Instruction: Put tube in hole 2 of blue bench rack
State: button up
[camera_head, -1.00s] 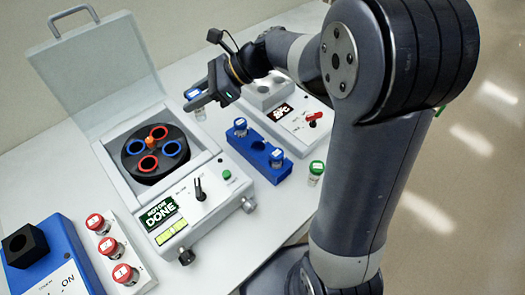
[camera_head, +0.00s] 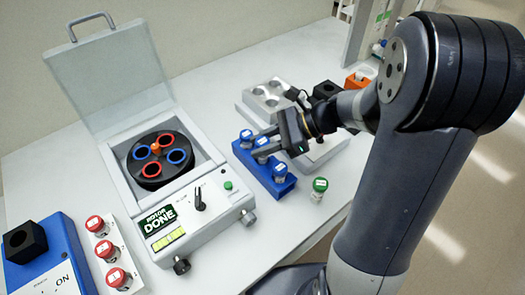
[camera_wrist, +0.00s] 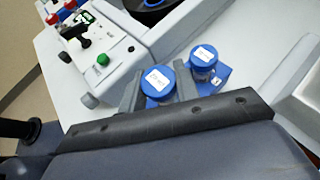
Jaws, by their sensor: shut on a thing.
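The blue bench rack (camera_head: 263,177) stands on the bench right of the centrifuge; part of it shows in the wrist view (camera_wrist: 222,75). My gripper (camera_head: 264,146) is shut on a blue-capped tube (camera_head: 261,141), over the middle of the rack. In the wrist view the held tube (camera_wrist: 158,79) sits between the two fingers. One blue-capped tube (camera_head: 246,134) stands at the rack's far end and another (camera_head: 279,168) at its near end. The hole under the held tube is hidden, and I cannot tell how deep the tube sits.
The centrifuge (camera_head: 215,222) has its lid up and its display reads DONE. A green-capped tube (camera_head: 319,187) stands just right of the rack. A grey block with round wells (camera_head: 268,95) lies behind my gripper. Red-capped tubes (camera_head: 106,248) stand at the left.

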jog(key=shift+f, duration=1.55)
jog(key=o, duration=0.7)
jog(key=shift+r, duration=0.25)
jog(key=v, duration=1.2)
jog(key=shift+f, duration=0.15)
